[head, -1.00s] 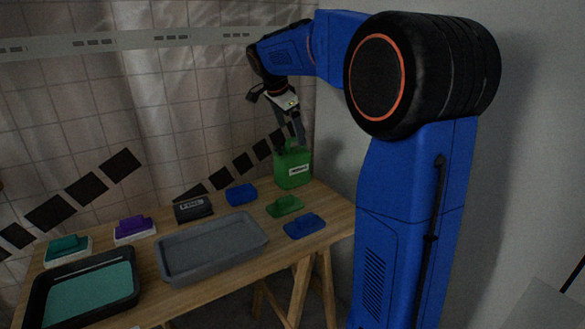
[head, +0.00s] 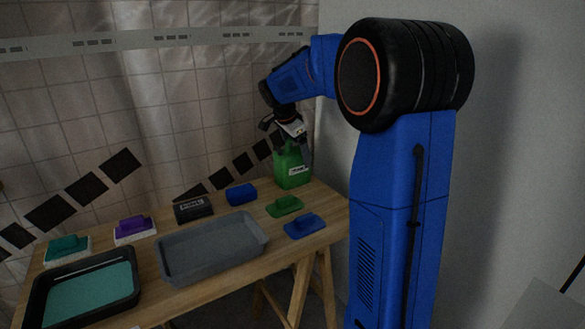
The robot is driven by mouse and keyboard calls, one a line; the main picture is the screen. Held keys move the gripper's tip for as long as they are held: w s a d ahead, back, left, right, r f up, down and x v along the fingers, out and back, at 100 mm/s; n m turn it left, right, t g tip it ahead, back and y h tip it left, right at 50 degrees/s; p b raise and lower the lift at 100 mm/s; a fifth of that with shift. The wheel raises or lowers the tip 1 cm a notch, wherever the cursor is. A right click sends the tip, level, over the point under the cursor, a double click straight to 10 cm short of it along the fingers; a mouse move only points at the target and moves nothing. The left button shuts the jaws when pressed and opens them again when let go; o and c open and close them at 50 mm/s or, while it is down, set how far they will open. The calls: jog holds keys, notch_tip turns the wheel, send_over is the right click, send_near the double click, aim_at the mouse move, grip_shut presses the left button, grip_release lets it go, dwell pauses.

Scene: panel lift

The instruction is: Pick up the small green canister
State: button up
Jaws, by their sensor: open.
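The small green canister (head: 292,170) stands upright at the back right corner of the wooden table, with a white label on its front. My gripper (head: 292,150) is open and points down at the top of the canister. Its fingers overlap the canister's upper part in the picture. The fingers hide part of the canister's top, and I cannot tell whether they touch it.
A green block with a handle (head: 285,206) and a blue one (head: 305,226) lie in front of the canister. A blue piece (head: 241,194) and a dark box (head: 193,209) are to the left. A grey tray (head: 212,246) fills the middle. The tiled wall (head: 190,100) is close behind.

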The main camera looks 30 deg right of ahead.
jog(key=shift+c, duration=0.3)
jog(key=shift+r, duration=0.1)
jog(key=c, duration=1.2)
